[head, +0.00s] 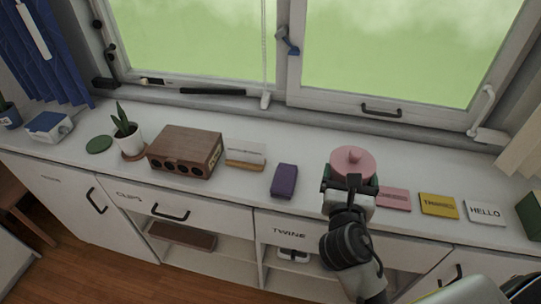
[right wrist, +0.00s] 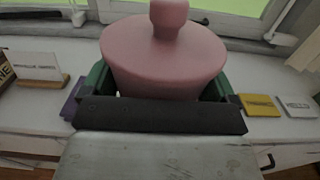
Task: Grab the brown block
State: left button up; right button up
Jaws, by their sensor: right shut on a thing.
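My right gripper (head: 350,186) is shut on a pink round pot with a knob on top (head: 352,161), at the counter's front edge. In the right wrist view, the pot (right wrist: 163,55) sits between the green fingers and hides the space behind it. I cannot tell whether its base touches the counter. A brown wooden box with round holes in its front (head: 186,150) stands on the counter to the left, well apart from the gripper. A long flat brown block (head: 182,236) lies on the open shelf below. My left gripper is not in view.
A purple block (head: 285,180) stands left of the pot. Pink (head: 393,198), yellow (head: 438,206) and white (head: 484,212) cards lie to its right. A potted plant (head: 127,132) and a card in a wooden holder (head: 245,154) flank the box. A window is behind.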

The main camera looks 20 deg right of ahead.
jog(key=w+f, duration=0.2)
jog(key=w, duration=0.1)
jog(key=w+d+f, duration=0.1)
jog(key=w+f, duration=0.1)
jog(key=w, duration=0.2)
jog(key=w+f+b, duration=0.1)
jog(key=w+f, duration=0.1)
jog(key=w, duration=0.2)
jog(key=shift+d+f, duration=0.25)
jog(key=shift+w+f+b, duration=0.15)
jog(key=shift+f+b, duration=0.4)
jog(key=shift+f, duration=1.55)
jog(key=shift+f, duration=0.1)
jog(key=o, duration=0.7)
